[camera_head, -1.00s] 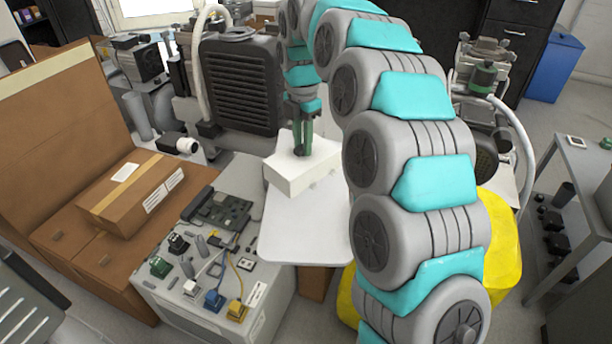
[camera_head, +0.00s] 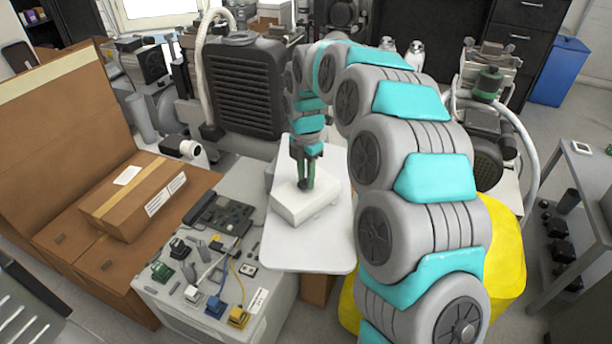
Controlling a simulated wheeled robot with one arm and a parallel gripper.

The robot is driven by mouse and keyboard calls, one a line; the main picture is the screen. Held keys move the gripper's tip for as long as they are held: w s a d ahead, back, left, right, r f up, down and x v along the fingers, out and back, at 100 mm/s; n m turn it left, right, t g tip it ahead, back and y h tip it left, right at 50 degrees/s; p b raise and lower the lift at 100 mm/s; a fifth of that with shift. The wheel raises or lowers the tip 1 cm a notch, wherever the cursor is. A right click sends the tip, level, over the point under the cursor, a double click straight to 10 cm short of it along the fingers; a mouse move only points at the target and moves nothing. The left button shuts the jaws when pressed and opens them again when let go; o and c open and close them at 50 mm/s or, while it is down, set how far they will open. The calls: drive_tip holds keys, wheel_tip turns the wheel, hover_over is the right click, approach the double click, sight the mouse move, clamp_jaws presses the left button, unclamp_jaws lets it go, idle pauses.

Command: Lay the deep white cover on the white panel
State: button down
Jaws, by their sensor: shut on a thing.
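The deep white cover (camera_head: 305,207) is a white box-like piece over the middle of the white panel (camera_head: 310,255). The panel is a flat, pale board with rounded corners, and its bare part shows in front of and behind the cover. My gripper (camera_head: 306,186) points down from above and is shut on the cover at its top. The cover looks very low over the panel; I cannot tell whether it touches. My arm passes close to the panel's right side.
A grey unit with connectors and cables (camera_head: 215,265) stands left of the panel. A cardboard box (camera_head: 133,195) lies further left. A dark ribbed compressor housing (camera_head: 245,88) stands behind. A yellow object (camera_head: 503,250) is at the right, partly behind my arm.

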drive_tip(key=c, duration=0.7)
unclamp_jaws()
drive_tip(key=shift+r, duration=0.1)
wheel_tip(320, 180, up, 12)
drive_tip(key=shift+b, duration=0.4)
drive_tip(key=shift+s, duration=0.1)
drive_tip(key=s+d+m, duration=0.6)
drive_tip(key=s, duration=0.4)
drive_tip(key=s+d+m, duration=0.5)
drive_tip(key=s+m, duration=0.2)
drive_tip(key=s, duration=0.2)
drive_tip(key=s+d+f+m, duration=0.2)
drive_tip(key=s+m, duration=0.2)
drive_tip(key=s, duration=0.3)
drive_tip(key=s+d+f+m+g, duration=0.1)
drive_tip(key=s+d+f+m, duration=0.1)
drive_tip(key=s+m, duration=0.3)
drive_tip(key=s+d+f+m, duration=0.2)
drive_tip(key=s+m, duration=0.3)
drive_tip(key=s, duration=0.5)
drive_tip(key=shift+s+d+f+g, duration=0.1)
drive_tip(key=shift+d+f+g, duration=0.3)
drive_tip(key=shift+f, duration=0.05)
